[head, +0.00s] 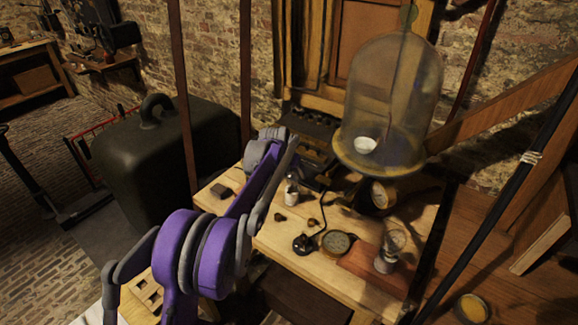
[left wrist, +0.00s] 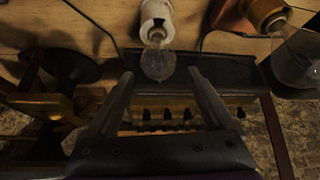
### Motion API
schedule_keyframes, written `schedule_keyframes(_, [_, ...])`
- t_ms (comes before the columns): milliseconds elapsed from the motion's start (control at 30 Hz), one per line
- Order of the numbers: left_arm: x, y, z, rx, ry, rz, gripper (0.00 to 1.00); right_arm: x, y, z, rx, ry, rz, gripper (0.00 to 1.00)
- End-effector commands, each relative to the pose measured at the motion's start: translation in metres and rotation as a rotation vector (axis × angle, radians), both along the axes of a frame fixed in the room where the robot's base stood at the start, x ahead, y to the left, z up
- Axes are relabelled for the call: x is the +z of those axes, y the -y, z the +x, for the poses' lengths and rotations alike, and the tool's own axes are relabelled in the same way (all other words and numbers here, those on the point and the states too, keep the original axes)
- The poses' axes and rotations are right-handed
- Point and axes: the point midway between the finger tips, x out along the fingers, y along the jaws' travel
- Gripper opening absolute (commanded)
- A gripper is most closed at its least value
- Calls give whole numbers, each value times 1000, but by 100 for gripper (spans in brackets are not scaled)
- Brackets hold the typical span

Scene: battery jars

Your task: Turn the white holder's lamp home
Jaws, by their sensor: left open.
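The white holder (head: 291,198) stands upright on the wooden workbench with a small clear glass lamp (head: 292,181) in its top. In the left wrist view the white holder (left wrist: 156,14) is at the top centre, and its clear lamp (left wrist: 158,62) points down toward the gripper. My left gripper (left wrist: 158,78) is open; its two dark fingers stand on either side of the lamp's glass end, with a gap on both sides. In the head view my purple left arm reaches over the bench to my left gripper (head: 287,150), close to the lamp; its fingertips are hard to make out.
A big glass dome (head: 392,95) stands behind right. A second glass lamp (head: 394,236) stands at the bench's right side, beside a round brass dial (head: 337,242) and a dark knobbed piece (head: 303,244). A large dark weight (head: 155,155) is left of the bench.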

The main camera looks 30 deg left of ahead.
Motion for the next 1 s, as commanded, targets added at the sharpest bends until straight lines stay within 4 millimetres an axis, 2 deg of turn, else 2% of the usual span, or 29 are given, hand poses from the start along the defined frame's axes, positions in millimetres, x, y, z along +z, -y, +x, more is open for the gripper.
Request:
schedule_keyframes(100, [-17,-1,10,0,0,0,86,0,0,0,0,0,0,66])
schedule_keyframes(300, [-33,-2,19,1,0,0,86,1,0,0,0,0,0,66])
schedule_keyframes(667, [-36,-2,20,1,0,0,84,1,0,0,0,0,0,66])
schedule_keyframes(1000, [-36,-2,20,1,0,0,23,1,0,0,0,0,0,66])
